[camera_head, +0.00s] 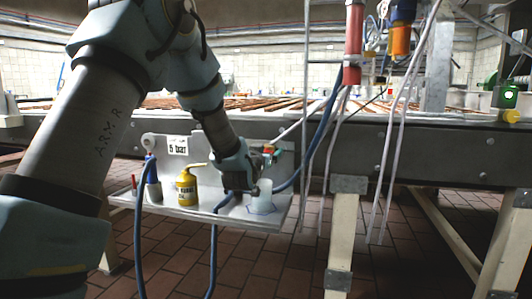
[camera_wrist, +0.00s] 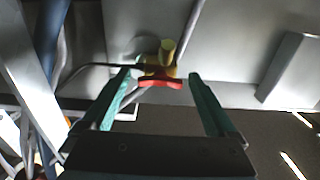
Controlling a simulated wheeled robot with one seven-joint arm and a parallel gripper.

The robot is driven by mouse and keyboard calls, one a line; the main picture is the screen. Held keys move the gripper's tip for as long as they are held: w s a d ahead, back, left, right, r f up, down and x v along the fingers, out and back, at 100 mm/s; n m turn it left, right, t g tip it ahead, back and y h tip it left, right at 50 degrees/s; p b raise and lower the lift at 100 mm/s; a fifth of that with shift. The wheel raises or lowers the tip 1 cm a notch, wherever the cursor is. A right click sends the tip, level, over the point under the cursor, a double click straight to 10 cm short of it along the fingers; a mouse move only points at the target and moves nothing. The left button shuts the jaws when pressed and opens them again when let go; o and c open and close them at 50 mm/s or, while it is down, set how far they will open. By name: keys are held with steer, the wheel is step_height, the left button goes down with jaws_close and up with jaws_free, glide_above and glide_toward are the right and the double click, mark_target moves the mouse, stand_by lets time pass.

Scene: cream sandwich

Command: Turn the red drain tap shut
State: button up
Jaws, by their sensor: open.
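The red drain tap (camera_wrist: 160,82) has a short red crossbar handle on a brass-yellow body, below a grey metal surface in the wrist view. My gripper (camera_wrist: 158,77) is open, with one teal finger on each side of the red handle. Gaps show between the fingers and the handle, and no contact is visible. Most of the tap is hidden there by my wrist.
A shelf (camera_head: 180,211) under the machine's edge holds a yellow oil can (camera_head: 186,190) and a whitish translucent cup (camera_head: 263,198). A "5 bar" sign (camera_head: 178,145) is on the backboard. Blue hoses (camera_head: 324,125) and pale tubes hang nearby. A table leg (camera_head: 342,235) stands to the right.

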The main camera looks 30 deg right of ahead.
steer(key=v, duration=1)
steer(key=shift+s+a, duration=0.25)
steer(key=shift+s, duration=0.05)
